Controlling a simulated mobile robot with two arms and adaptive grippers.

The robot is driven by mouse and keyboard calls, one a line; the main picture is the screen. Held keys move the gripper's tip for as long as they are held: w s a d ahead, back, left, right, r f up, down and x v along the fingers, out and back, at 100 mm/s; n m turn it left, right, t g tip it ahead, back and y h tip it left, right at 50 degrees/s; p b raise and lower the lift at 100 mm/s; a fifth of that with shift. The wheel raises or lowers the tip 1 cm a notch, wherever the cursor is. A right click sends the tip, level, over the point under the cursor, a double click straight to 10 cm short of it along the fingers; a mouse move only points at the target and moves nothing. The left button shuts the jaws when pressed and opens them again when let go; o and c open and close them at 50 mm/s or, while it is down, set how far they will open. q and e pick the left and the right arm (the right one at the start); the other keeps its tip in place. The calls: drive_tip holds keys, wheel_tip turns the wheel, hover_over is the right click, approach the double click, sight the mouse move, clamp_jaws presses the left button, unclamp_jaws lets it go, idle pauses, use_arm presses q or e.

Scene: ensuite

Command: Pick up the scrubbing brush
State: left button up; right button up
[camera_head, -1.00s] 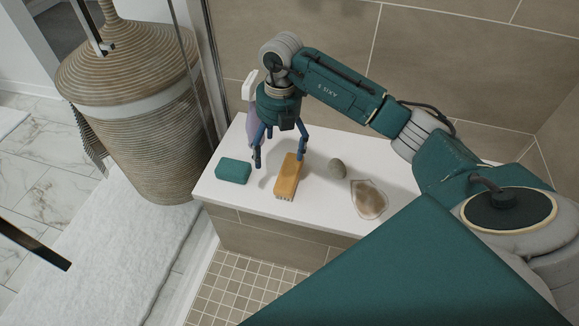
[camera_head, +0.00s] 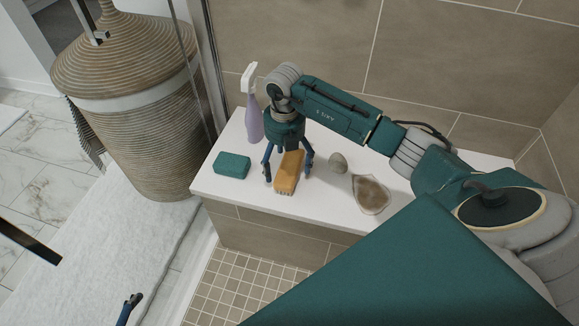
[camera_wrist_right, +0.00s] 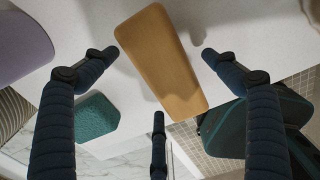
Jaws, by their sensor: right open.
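The scrubbing brush (camera_head: 287,174), a wooden block with bristles underneath, lies on the white bench (camera_head: 325,211). My right gripper (camera_head: 288,168) is open, pointing down over the brush, with fingers on either side of it. In the right wrist view the wooden back of the brush (camera_wrist_right: 161,58) lies between the spread fingertips of my right gripper (camera_wrist_right: 158,56), with gaps on both sides. A blue finger of my left gripper (camera_head: 129,308) shows at the bottom edge; the rest of that gripper is out of view.
A teal soap or sponge (camera_head: 232,165) lies left of the brush. A purple spray bottle (camera_head: 254,120) stands behind it. The tiled wall (camera_head: 440,50) closes off the back; a wicker basket (camera_head: 140,130) stands left.

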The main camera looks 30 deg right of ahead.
drive_tip(key=shift+f, duration=0.35)
use_arm(q)
drive_tip(key=shift+w+d+r, duration=0.2)
drive_tip(key=shift+w+r, duration=0.1)
drive_tip(key=shift+w, duration=0.25)
use_arm(e)
drive_tip(key=c, duration=1.3)
use_arm(q)
drive_tip(key=shift+s, duration=0.1)
use_arm(e)
drive_tip(key=shift+r, duration=0.15)
drive_tip(key=shift+r, duration=0.2)
wheel_tip(320, 180, up, 5)
drive_tip(key=shift+w+r+p, duration=0.1)
drive_tip(key=shift+p, duration=0.65)
wheel_tip(320, 180, up, 10)
drive_tip(key=p, duration=0.2)
use_arm(q)
drive_tip(key=s+a+f+g, duration=0.2)
drive_tip(key=s+f+g, duration=0.1)
drive_tip(key=s, duration=0.3)
drive_tip(key=shift+s+f+y+p, duration=0.4)
drive_tip(key=shift+f, duration=0.2)
use_arm(e)
wheel_tip(320, 180, up, 4)
hover_over(285, 164)
drive_tip(key=shift+r, duration=0.1)
